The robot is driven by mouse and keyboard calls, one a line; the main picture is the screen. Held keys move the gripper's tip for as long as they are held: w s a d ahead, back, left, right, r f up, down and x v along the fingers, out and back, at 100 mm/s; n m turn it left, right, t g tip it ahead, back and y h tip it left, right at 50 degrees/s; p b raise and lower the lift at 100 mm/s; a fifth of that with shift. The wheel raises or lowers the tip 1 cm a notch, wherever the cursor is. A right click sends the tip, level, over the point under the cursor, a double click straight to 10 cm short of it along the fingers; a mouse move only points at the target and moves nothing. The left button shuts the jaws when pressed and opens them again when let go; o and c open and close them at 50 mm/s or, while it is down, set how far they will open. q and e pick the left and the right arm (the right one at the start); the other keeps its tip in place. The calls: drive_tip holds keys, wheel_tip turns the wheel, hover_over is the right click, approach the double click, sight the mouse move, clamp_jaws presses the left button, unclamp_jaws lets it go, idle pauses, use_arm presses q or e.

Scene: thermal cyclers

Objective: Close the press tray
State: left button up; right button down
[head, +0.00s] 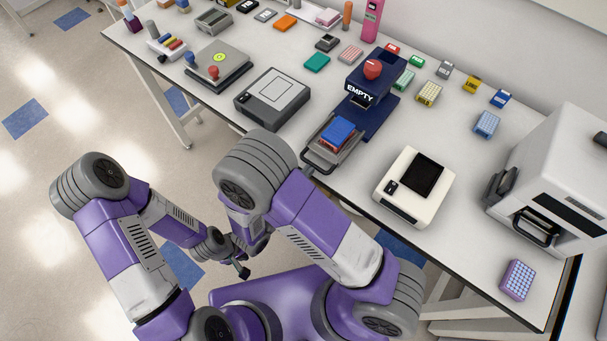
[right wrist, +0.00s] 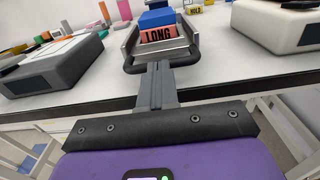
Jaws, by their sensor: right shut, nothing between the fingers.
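The dark blue press (head: 368,84) has a red knob on top and an "EMPTY" label. Its grey metal tray (head: 348,157) sticks out at the front towards the table edge. A blue and red block (head: 337,133) lies in the tray; its "LONG" label shows in the right wrist view (right wrist: 160,36). My right gripper (head: 308,170) is shut and empty, with its tips at the tray's dark front handle (right wrist: 162,66); whether they touch cannot be told. My left gripper (head: 243,270) hangs low in front of the table, its fingers too small to judge.
A dark grey device (head: 272,97) stands left of the tray and a white device (head: 414,187) stands right of it. Several small coloured boxes and racks lie around the press. A large white machine (head: 555,180) stands at the right. The table's front edge runs below the tray.

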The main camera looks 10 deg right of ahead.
drive_tip(key=shift+x, duration=2.3)
